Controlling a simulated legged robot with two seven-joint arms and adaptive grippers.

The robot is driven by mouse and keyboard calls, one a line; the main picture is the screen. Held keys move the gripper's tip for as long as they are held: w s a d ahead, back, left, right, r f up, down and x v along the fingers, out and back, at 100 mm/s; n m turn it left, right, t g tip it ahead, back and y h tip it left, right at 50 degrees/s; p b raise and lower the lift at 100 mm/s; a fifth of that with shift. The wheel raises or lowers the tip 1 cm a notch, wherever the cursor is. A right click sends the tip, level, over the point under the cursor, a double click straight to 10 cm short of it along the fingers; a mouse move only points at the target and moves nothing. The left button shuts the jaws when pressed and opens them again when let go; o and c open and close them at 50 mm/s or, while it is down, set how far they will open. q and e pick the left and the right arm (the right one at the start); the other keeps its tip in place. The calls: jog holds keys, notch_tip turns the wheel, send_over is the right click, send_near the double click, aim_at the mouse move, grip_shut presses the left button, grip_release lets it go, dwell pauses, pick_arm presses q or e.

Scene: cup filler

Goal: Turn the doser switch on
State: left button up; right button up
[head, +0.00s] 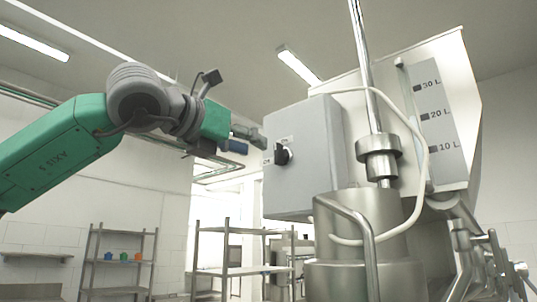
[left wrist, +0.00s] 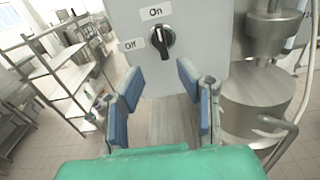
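The doser switch is a black rotary knob (head: 282,155) on the side of a grey control box (head: 305,150). It also shows in the left wrist view (left wrist: 161,39), with an "On" label (left wrist: 155,12) above and an "Off" label (left wrist: 131,44) to its left. The knob's grip stands near upright, with its upper end toward "On". My left gripper (head: 252,142) is close to the box, just left of the knob. In the left wrist view (left wrist: 160,76) its blue-padded fingers are apart and empty, below the knob in the picture. My right gripper is not in view.
A steel cylinder (head: 362,222) with a bent handle (head: 352,218) stands beside the box. A white hopper (head: 450,100) with litre marks is behind, and a pale hose (head: 420,180) loops in front. Metal shelves (head: 225,250) stand at the back.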

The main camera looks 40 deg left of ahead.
pick_arm(q)
jog(key=s, duration=0.3)
jog(key=shift+s+a+f, duration=0.1)
jog(key=shift+s+a, duration=0.05)
dwell(0.3)
